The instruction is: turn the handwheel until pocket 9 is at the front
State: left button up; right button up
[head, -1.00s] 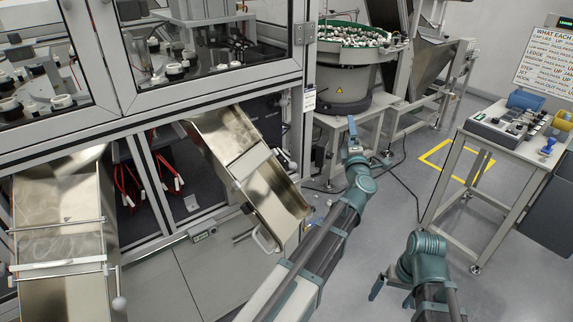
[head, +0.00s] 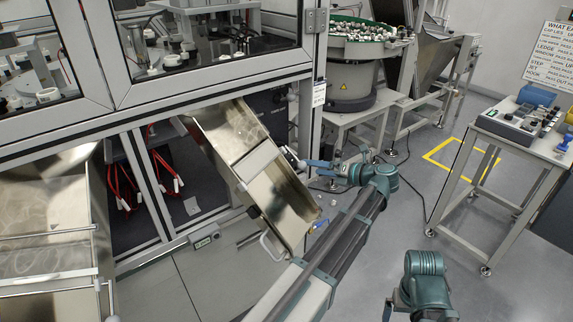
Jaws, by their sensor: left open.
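I cannot make out the handwheel or a pocket numbered 9 in the head view. Behind the cabinet's glass, several white round parts (head: 47,95) sit on the machine, partly cut off by the door frames. My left gripper (head: 310,163) is open and points left, close to the upper right side of the tilted metal chute (head: 225,130), by a small knobbed lever (head: 291,156). I cannot tell whether it touches the lever. My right gripper (head: 389,309) is low at the bottom edge, mostly cut off, away from the machine.
A second metal chute (head: 45,210) stands at the left. A bowl feeder (head: 350,75) full of small parts is behind my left arm. The grey floor between has a yellow marked square (head: 435,157).

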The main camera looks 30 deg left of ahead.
aim_at(291, 164)
pick_arm(q)
jog(key=b+x, duration=0.2)
jog(key=x, duration=0.9)
jog(key=shift+f+b, duration=0.1)
jog(key=shift+b, duration=0.25)
jog(key=shift+x, duration=0.8)
jog(key=c, duration=1.2)
jog(key=shift+o, duration=0.2)
